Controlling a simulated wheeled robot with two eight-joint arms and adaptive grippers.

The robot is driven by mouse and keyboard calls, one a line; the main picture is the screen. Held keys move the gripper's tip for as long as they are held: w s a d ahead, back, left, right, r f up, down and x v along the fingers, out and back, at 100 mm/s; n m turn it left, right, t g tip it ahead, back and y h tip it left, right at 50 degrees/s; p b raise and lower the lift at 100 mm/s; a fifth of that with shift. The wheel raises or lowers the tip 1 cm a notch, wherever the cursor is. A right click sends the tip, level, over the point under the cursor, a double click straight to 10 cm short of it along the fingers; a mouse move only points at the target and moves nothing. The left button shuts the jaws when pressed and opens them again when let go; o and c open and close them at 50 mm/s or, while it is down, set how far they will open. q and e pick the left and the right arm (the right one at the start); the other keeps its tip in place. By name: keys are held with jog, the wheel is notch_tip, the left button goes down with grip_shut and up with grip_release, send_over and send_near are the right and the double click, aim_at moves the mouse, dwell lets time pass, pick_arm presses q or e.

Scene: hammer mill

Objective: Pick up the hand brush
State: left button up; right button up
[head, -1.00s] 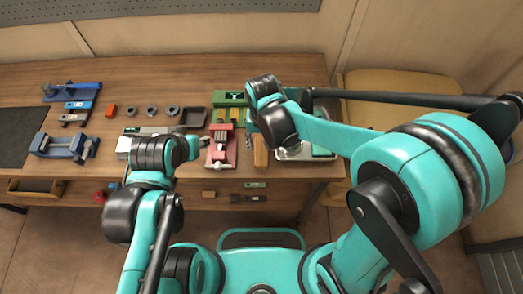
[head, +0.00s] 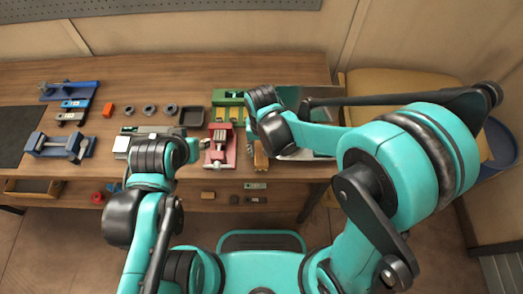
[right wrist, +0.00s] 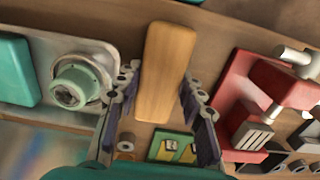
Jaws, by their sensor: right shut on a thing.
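The hand brush shows as a long wooden block (right wrist: 166,70) between the fingers of my right gripper (right wrist: 158,88) in the right wrist view. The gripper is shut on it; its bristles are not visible. In the head view the brush's wooden end (head: 261,158) shows beside the red vise, under my right wrist, which hides the right fingers. I cannot tell whether the brush is clear of the bench.
The red vise (head: 220,148) stands just left of the brush. A green fixture (head: 229,98) is behind. A dark bin (head: 191,117) and several rings stand further left.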

jog(key=shift+r, duration=0.15)
jog(key=r, duration=0.1)
jog(key=r+p, duration=0.1)
jog(key=r, duration=0.1)
jog(key=r+p, duration=0.1)
jog(key=shift+s+d+r, duration=0.15)
jog(key=shift+d+r, duration=0.1)
jog(key=shift+r, duration=0.05)
jog(key=s+d+r+p, duration=0.3)
jog(key=s+d+r, duration=0.3)
jog(key=d, duration=0.3)
jog(key=shift+d+p, duration=0.15)
jog(key=shift+p, duration=0.2)
